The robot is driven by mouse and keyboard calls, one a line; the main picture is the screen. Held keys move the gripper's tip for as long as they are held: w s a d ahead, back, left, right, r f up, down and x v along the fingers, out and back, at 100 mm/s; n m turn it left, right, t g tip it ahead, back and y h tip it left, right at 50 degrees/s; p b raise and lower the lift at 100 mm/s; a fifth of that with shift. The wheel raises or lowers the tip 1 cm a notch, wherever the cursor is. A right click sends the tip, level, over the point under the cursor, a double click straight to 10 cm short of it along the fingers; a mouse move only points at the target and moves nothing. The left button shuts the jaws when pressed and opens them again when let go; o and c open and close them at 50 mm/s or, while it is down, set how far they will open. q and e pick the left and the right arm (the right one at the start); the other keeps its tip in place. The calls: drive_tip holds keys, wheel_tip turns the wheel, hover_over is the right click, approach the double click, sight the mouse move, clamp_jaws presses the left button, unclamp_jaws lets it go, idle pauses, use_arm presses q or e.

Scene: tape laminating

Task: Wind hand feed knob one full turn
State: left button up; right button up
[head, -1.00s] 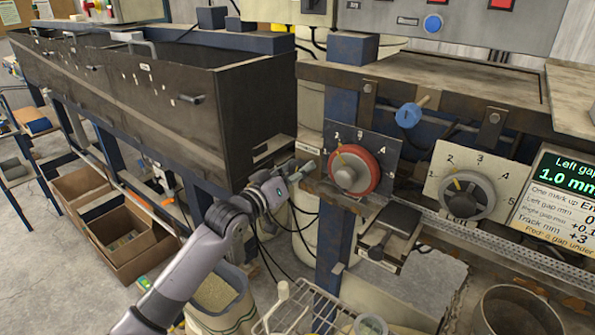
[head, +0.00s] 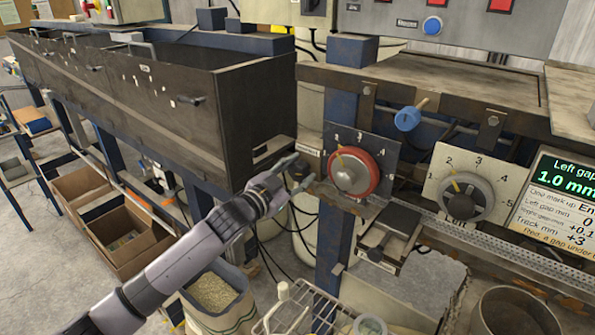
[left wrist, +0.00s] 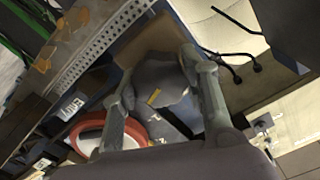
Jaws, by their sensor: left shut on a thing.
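A grey lobed knob with a yellow mark (left wrist: 163,85) sits between the two fingers of my left gripper (left wrist: 158,80) in the left wrist view. The fingers are shut on it from both sides. In the head view my left gripper (head: 298,172) is at the machine's front, just left of the red-ringed dial; its fingers and wrist largely hide the knob there. My right gripper is not in view.
Close to the right of my gripper is the red-ringed dial (head: 353,171); it also shows in the left wrist view (left wrist: 97,132). A grey dial (head: 466,196) and blue knob (head: 408,118) are farther right. A dark trough (head: 240,115) stands above left.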

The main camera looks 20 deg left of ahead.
use_arm(q)
drive_tip(key=m, duration=0.5)
drive_tip(key=shift+m+p, duration=0.3)
drive_tip(key=shift+p, duration=0.1)
drive_tip(key=m+p, duration=0.1)
drive_tip(key=m, duration=0.4)
drive_tip(key=shift+m, duration=0.4)
drive_tip(key=shift+f, duration=0.1)
drive_tip(key=o, duration=1.1)
drive_tip(key=shift+o, duration=0.2)
drive_tip(key=shift+s, duration=0.1)
drive_tip(key=v, duration=1.2)
